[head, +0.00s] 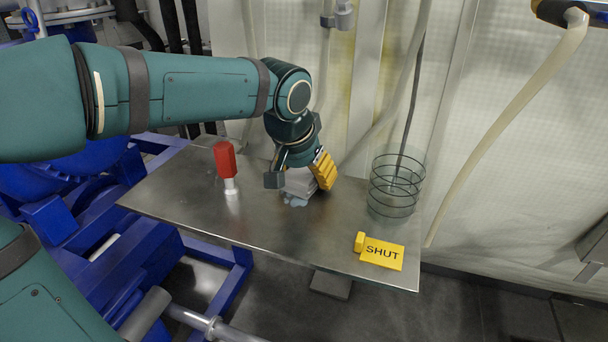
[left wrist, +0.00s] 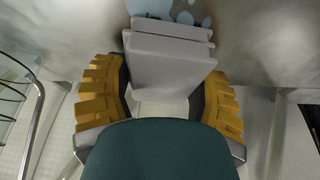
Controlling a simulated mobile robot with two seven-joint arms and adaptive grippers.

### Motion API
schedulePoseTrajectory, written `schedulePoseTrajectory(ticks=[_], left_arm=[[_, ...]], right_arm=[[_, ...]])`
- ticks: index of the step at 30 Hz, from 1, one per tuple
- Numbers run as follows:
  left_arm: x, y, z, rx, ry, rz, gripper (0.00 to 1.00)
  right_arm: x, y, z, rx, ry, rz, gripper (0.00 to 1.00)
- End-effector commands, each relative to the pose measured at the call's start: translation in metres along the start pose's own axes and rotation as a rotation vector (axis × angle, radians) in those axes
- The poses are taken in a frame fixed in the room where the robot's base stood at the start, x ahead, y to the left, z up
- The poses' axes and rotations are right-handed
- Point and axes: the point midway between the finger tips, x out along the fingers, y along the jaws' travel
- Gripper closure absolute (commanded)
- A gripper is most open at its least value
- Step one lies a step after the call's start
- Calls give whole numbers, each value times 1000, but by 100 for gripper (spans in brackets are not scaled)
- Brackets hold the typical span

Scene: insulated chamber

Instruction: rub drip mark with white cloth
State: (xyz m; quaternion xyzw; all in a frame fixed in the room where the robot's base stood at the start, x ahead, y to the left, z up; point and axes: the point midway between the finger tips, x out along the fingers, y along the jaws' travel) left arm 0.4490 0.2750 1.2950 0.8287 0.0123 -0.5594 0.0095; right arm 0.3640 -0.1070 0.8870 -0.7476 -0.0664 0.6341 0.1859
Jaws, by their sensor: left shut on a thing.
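The white cloth (head: 299,184) is a folded, pale grey-white pad over the metal table. My left gripper (head: 300,176) points down and is shut on it. In the left wrist view the cloth (left wrist: 168,62) sits between the two yellow ribbed fingers. The drip mark (head: 295,202) is a pale blue-grey patch of blots on the table, at the cloth's near edge. It also shows in the left wrist view (left wrist: 184,17), partly hidden by the cloth. I cannot tell whether the cloth touches the tabletop. My right gripper is out of view.
On the metal table (head: 250,222), a red-handled object (head: 226,162) stands upright on the left. A round wire basket (head: 395,188) stands at the right. A yellow SHUT tag (head: 383,252) lies at the front right. The front middle is clear. Pale quilted walling rises behind.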

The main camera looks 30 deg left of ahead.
Motion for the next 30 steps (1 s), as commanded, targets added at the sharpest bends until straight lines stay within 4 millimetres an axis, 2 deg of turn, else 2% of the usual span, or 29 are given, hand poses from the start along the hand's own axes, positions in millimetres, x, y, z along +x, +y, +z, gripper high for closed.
schedulePoseTrajectory(ticks=[10, 30], left_arm=[[-5, 0, -2, 0, 1, 0, 73], [-57, 0, -23, 0, 1, 0, 73]], right_arm=[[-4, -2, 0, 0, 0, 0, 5], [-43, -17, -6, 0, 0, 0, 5]])
